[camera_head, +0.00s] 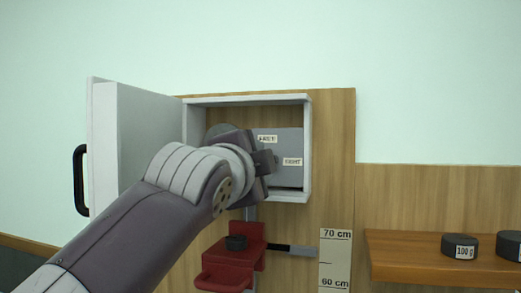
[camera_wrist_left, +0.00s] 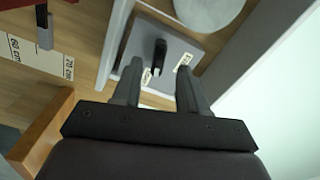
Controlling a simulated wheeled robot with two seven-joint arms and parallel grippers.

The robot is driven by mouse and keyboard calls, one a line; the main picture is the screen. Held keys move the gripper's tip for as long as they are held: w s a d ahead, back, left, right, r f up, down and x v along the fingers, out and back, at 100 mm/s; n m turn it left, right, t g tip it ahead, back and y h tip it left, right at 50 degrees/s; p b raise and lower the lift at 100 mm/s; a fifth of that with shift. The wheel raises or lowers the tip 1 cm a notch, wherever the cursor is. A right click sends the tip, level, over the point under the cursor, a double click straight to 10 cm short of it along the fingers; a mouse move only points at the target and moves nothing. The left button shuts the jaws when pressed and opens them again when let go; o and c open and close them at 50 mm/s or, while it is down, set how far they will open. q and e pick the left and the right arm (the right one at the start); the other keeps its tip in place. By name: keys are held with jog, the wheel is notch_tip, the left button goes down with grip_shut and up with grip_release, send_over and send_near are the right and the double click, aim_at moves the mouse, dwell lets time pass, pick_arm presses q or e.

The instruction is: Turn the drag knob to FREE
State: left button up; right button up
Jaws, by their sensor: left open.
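The drag knob (camera_wrist_left: 160,53) shows in the left wrist view as a dark upright handle on a grey panel (camera_wrist_left: 178,40). Its light end lies close to the lower-left of two small white labels. In the head view the panel (camera_head: 288,177) carries a label reading like FREE (camera_head: 267,139) and one reading like TIGHT (camera_head: 292,161); my arm hides the knob there. My left gripper (camera_head: 268,162) is in front of the panel. In the left wrist view its fingers (camera_wrist_left: 156,88) are open and apart, with the knob beyond them in the gap. My right gripper is out of view.
The panel sits in a white box (camera_head: 308,150) whose door (camera_head: 145,140) stands open at left. A red clamp (camera_head: 232,270) is below. A height scale (camera_head: 335,258) and a wooden shelf (camera_head: 410,255) with black weights (camera_head: 458,246) are to the right.

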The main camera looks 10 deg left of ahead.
pick_arm(q)
jog(key=w, duration=0.3)
jog(key=shift+w+f+p, duration=0.15)
jog(key=shift+w+p, duration=0.15)
jog(key=shift+p, duration=0.1)
jog(key=shift+w, duration=0.2)
jog(key=shift+s, duration=0.45)
grip_shut()
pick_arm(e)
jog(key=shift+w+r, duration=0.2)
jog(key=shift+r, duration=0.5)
